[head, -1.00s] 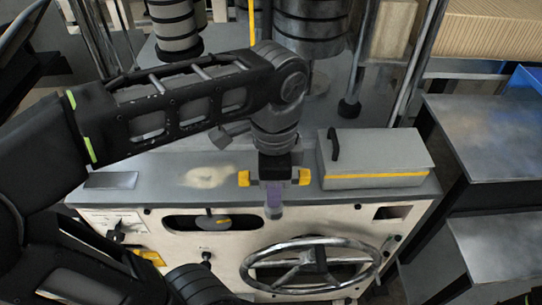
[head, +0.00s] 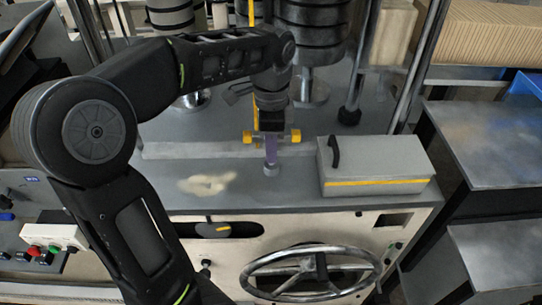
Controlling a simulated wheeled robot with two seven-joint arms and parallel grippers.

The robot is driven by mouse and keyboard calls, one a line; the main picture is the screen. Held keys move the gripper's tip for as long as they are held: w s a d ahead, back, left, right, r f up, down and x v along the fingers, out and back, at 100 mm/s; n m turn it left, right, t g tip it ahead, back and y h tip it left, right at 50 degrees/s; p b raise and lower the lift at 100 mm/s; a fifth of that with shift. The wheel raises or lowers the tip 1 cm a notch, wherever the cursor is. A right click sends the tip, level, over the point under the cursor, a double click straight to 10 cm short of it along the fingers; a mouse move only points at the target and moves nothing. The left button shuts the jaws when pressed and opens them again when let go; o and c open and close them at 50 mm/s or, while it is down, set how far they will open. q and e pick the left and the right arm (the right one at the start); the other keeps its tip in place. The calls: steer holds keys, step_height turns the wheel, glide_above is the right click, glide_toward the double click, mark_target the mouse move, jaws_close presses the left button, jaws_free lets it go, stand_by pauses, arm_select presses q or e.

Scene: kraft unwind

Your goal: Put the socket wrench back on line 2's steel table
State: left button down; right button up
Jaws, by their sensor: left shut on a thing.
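My left gripper (head: 271,137), black with yellow fingers, points down over the grey top (head: 245,200) of the cream machine. At the right stand dark steel-topped tables (head: 480,135); no marking shows which surface belongs to line 2. My right gripper is not in view.
A grey box with a yellow stripe (head: 375,165) sits on the machine top, right of the gripper. A pale smear (head: 207,184) lies to the left. Chrome posts and black rollers (head: 312,30) stand behind. A handwheel (head: 312,270) is on the front. The right tabletops look clear.

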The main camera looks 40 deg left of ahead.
arm_select(q)
step_height(320, 180, down, 3)
steer(key=shift+r+p, duration=0.1)
steer(key=shift+p, duration=0.25)
steer(key=shift+w+a+f+p, duration=0.15)
steer(key=shift+f+p, duration=0.15)
steer(key=shift+f, duration=0.25)
steer(key=shift+f, duration=0.2)
steer(key=c, duration=1.3)
jaws_free()
steer(key=shift+r+b, duration=0.5)
steer(key=shift+r, duration=3.45)
